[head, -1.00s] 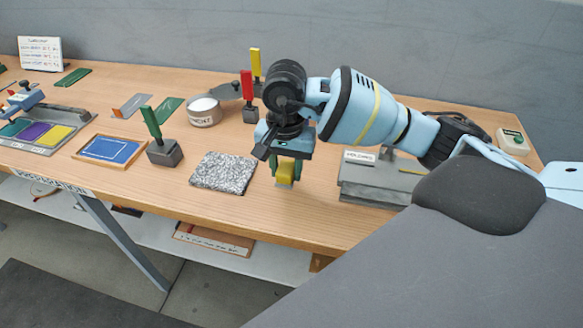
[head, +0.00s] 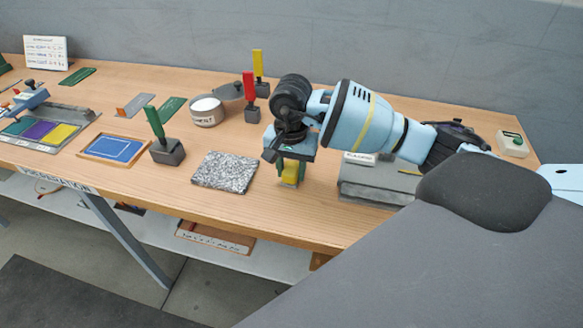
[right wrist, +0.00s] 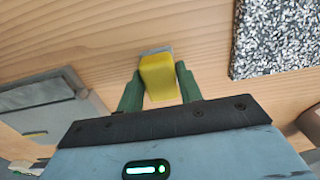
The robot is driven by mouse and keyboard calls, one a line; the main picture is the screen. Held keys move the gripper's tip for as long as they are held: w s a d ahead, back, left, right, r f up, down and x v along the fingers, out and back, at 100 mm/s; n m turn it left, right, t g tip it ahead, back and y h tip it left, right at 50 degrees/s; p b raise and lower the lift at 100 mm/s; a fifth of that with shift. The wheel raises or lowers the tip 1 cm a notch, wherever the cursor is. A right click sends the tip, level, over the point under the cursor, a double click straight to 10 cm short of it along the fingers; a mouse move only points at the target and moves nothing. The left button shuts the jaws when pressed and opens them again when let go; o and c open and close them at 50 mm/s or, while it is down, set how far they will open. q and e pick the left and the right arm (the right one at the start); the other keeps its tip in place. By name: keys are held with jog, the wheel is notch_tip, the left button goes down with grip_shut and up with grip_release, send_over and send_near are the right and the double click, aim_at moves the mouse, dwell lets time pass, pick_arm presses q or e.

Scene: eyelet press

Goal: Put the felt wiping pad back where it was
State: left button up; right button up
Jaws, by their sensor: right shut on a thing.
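My right gripper (head: 291,174) is shut on a small yellow block with a grey underside (head: 290,173), which looks like the felt wiping pad. In the right wrist view the same block (right wrist: 158,77) sits between the two green fingers. It is over bare wood, between a speckled grey slab (head: 224,172) and a grey metal fixture (head: 375,186). I cannot tell whether its underside touches the table (head: 262,217). My left gripper is not in view.
Left of the slab stand a green-handled grey block (head: 167,150) and a blue-faced tray (head: 115,149). Behind are a round tin (head: 206,112), a red-handled stamp (head: 251,105) and a yellow-handled one (head: 260,75). The table in front of the gripper is clear.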

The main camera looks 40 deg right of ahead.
aim_at(291, 168)
jog(key=shift+f, duration=0.2)
jog(key=o, duration=1)
jog(key=shift+c, duration=0.2)
jog(key=shift+r, duration=0.15)
notch_tip(291, 168, up, 12)
